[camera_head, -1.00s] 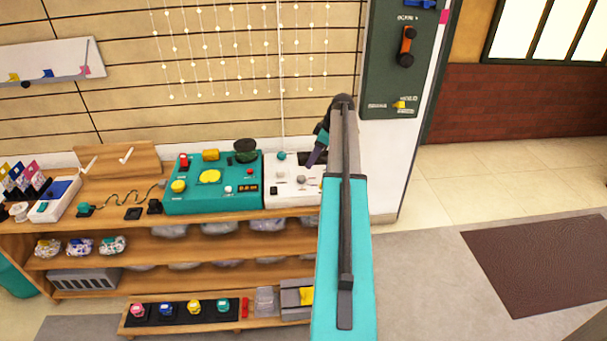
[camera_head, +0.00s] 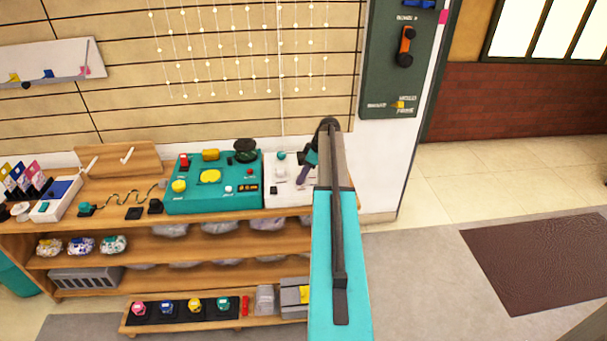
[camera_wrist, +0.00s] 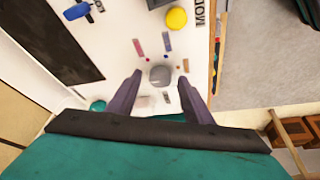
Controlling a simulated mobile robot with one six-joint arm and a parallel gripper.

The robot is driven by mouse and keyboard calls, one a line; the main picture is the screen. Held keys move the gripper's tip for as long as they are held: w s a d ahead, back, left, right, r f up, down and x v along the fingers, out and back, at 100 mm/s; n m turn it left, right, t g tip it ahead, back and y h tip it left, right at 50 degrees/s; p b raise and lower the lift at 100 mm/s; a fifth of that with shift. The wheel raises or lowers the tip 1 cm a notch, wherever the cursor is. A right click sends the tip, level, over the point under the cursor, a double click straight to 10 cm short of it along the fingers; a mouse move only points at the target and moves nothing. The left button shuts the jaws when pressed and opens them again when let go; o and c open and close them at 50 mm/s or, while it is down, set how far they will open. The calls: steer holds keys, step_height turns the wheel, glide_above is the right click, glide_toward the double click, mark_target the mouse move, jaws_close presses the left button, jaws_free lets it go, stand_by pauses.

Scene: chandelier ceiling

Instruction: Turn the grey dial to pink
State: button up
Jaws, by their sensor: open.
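The grey dial (camera_wrist: 160,75) is a small round knob on a white panel (camera_wrist: 108,22) in the wrist view. Small coloured marks surround it, including a pinkish one (camera_wrist: 138,47) and a purple one (camera_wrist: 168,42). I cannot tell which mark the dial points to. My gripper (camera_wrist: 158,80) is open, with one purple finger on each side of the dial; I cannot tell whether they touch it. In the head view my gripper (camera_head: 305,170) is over the white panel (camera_head: 275,197) on the bench, and the arm hides the panel's right part.
A yellow knob (camera_wrist: 177,18) and a blue part (camera_wrist: 77,11) are on the same panel. A teal control box (camera_head: 213,200) stands left of it on the wooden bench (camera_head: 120,228). A dark green wall board (camera_head: 385,85) is behind at right. The floor at right is open.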

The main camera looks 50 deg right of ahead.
steer(key=c, duration=1.1)
steer(key=shift+o, duration=0.2)
